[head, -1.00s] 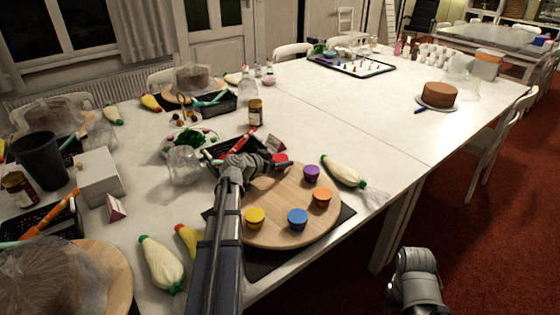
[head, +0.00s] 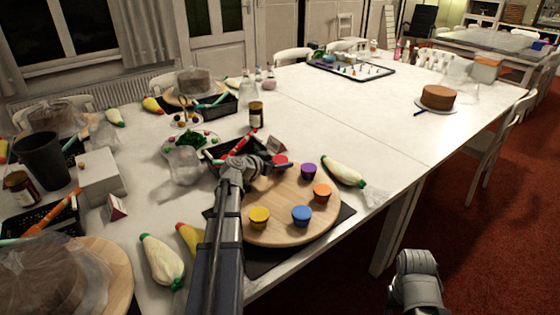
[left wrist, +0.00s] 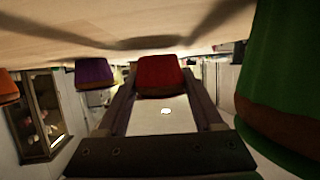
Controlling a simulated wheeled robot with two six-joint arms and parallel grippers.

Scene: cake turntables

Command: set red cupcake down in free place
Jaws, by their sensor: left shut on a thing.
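My left gripper (head: 276,161) reaches over the far side of the round wooden turntable (head: 268,190). It is shut on the red cupcake (head: 281,160), which also shows between the fingers in the left wrist view (left wrist: 160,75). The cupcake is at the turntable's far edge; I cannot tell whether it touches the board. On the turntable are a purple (head: 308,171), an orange (head: 322,193), a blue (head: 301,216) and a yellow cupcake (head: 259,217). A large green thing (left wrist: 290,80), perhaps another cupcake, is close in the left wrist view. My right gripper's jaws are not visible.
A white-green piping bag (head: 343,170) lies right of the turntable. Another (head: 162,262) and a yellow one (head: 190,240) lie left. A black basket (head: 226,150) and a jar (head: 256,115) stand behind. The table's middle right is clear.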

